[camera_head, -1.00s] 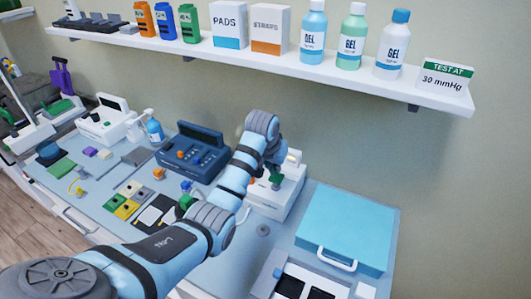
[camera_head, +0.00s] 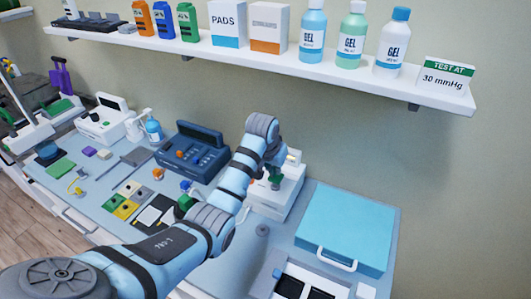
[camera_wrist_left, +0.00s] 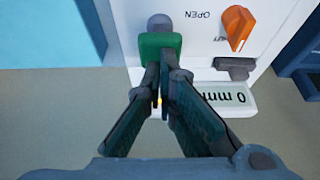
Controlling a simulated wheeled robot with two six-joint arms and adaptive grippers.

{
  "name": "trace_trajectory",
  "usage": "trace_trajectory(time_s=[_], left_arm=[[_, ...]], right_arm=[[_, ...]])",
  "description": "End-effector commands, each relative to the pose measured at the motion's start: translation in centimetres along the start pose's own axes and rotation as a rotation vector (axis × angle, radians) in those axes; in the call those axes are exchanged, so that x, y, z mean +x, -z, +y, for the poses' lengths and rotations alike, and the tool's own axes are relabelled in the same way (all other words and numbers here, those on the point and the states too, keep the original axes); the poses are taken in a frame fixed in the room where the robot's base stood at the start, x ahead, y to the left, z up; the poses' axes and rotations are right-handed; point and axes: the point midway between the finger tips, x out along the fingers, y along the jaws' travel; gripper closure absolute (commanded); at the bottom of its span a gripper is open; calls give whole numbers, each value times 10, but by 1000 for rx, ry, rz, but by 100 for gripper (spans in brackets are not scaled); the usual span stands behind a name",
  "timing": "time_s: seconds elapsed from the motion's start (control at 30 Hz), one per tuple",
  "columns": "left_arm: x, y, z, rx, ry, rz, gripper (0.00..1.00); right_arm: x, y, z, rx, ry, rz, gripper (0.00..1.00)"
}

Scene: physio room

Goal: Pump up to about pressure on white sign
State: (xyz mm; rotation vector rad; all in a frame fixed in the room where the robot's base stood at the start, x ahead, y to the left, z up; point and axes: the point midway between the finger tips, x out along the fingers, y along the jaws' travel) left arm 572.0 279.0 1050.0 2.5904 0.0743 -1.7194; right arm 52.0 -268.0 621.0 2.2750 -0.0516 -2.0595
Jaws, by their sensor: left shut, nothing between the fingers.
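The white sign (camera_head: 446,78) on the right end of the shelf reads "TEST AT 30 mmHg". A white pump box (camera_head: 285,197) stands on the counter, partly hidden by my left arm. In the left wrist view it has a green part with a grey knob (camera_wrist_left: 160,46), an orange dial (camera_wrist_left: 237,28) beside the word OPEN, and a display (camera_wrist_left: 228,96) that starts "0 mm", its end cut off. My left gripper (camera_wrist_left: 161,76) is shut and empty, its tips at the green part; whether they touch it I cannot tell. My right gripper is not in view.
A light blue case (camera_head: 345,228) lies right of the pump box, a dark blue console (camera_head: 193,152) left of it. Coloured cards and small parts lie farther left. The shelf (camera_head: 300,65) above holds boxes and gel bottles (camera_head: 352,35).

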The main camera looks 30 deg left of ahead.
Motion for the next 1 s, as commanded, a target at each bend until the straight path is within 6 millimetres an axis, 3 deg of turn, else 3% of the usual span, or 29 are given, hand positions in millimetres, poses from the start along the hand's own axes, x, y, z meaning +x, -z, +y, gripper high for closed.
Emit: trace_trajectory(time_s=[0.67,0.87,1.0], left_arm=[[33,-14,0,0,-1,-2,100],[31,-14,0,0,-1,-2,100],[19,-9,0,0,-1,-2,100]], right_arm=[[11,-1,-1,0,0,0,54],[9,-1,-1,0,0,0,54],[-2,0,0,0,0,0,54]])
